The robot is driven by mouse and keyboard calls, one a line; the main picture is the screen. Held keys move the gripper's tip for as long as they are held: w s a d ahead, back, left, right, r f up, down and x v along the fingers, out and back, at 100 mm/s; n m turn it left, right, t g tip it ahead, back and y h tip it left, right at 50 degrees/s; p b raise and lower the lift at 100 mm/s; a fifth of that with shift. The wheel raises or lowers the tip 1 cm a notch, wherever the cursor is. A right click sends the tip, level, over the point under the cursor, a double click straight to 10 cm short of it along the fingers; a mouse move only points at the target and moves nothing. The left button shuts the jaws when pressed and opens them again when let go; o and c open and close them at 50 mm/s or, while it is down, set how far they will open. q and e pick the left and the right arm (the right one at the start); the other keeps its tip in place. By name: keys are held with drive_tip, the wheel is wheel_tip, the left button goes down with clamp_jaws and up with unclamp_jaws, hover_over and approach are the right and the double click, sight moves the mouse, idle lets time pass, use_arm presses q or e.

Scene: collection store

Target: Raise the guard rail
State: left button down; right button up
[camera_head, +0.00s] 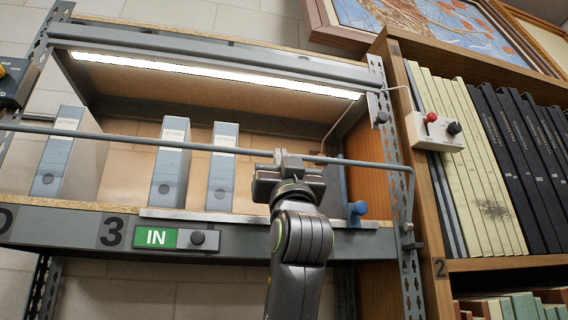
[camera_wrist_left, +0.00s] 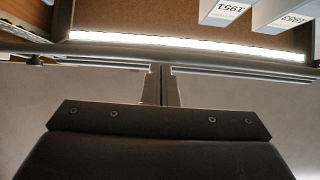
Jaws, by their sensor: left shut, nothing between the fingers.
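The guard rail (camera_head: 200,143) is a thin grey bar running across the front of the lit shelf bay in the head view. It bends down at its right end to the shelf upright. My left gripper (camera_head: 288,157) is shut and empty, in front of the rail at right of centre, and hides a short piece of it. Whether it touches the rail, I cannot tell. The shut fingers also show in the left wrist view (camera_wrist_left: 162,86), against a pale background below a grey bar and the lit strip. My right gripper is not in view.
Several grey-blue binders (camera_head: 171,160) stand behind the rail. A green IN plate (camera_head: 157,237) with a dark knob (camera_head: 198,238) is on the shelf edge. A blue peg (camera_head: 357,209) sits to the right. A white box with red and black knobs (camera_head: 436,145) is on the bookcase.

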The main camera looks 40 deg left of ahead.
use_arm(q)
drive_tip(key=shift+w+a+r+g+h+p, duration=0.45)
drive_tip(key=shift+w+a+r+g+h, duration=0.4)
drive_tip(key=shift+a+r+g+h, duration=0.2)
drive_tip(key=shift+w+a+r, duration=0.15)
drive_tip(key=shift+w+a, duration=0.45)
drive_tip(key=shift+a, duration=0.1)
